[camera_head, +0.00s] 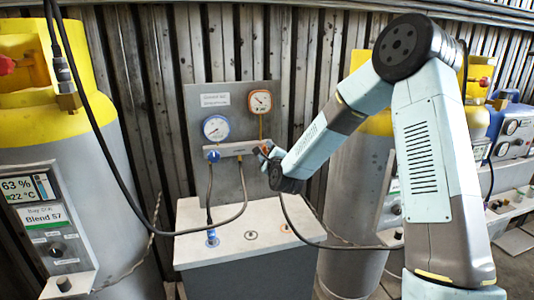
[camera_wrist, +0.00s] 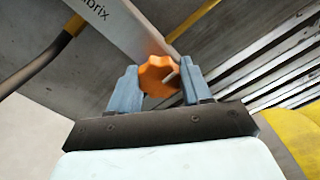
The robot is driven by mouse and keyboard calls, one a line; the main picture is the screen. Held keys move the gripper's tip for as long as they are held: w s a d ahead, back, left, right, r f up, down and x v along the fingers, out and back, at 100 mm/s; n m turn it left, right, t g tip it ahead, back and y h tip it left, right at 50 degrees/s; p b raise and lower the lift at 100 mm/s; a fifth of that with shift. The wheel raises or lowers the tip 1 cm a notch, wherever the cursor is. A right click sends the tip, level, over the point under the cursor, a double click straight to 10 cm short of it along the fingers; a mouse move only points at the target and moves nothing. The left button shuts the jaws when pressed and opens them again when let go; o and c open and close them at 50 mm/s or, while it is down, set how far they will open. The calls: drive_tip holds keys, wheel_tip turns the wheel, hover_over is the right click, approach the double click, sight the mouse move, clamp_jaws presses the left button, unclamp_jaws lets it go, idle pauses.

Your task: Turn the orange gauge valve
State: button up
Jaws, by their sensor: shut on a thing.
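The orange gauge valve (camera_wrist: 158,76) is a lobed orange knob with a pale pointer mark, on the light manifold bar (camera_wrist: 122,28) in the wrist view. My gripper (camera_wrist: 160,84) is shut on it, with one blue-grey finger on each side. In the head view my gripper (camera_head: 268,156) is at the right end of the manifold bar (camera_head: 231,149), below the orange-rimmed gauge (camera_head: 260,101). The orange knob is mostly hidden there behind my gripper. A blue valve knob (camera_head: 213,155) sits at the bar's left end, below the blue-rimmed gauge (camera_head: 216,128).
A grey cabinet with a pale top (camera_head: 190,244) stands below the panel. Black hoses (camera_head: 243,192) hang from the bar and cross in front. Yellow-topped cylinders stand at left (camera_head: 45,122) and right (camera_head: 345,190). A blue device (camera_head: 512,129) sits far right.

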drive_tip(key=shift+d+f+m, duration=0.3)
drive_tip(key=shift+f, duration=0.15)
drive_tip(key=o, duration=1.1)
drive_tip(key=shift+a+r, duration=0.15)
drive_tip(key=shift+r, duration=0.05)
drive_tip(key=shift+c, duration=0.2)
drive_tip(key=shift+s, duration=0.1)
drive_tip(key=v, duration=1.3)
drive_tip(key=shift+s, duration=0.25)
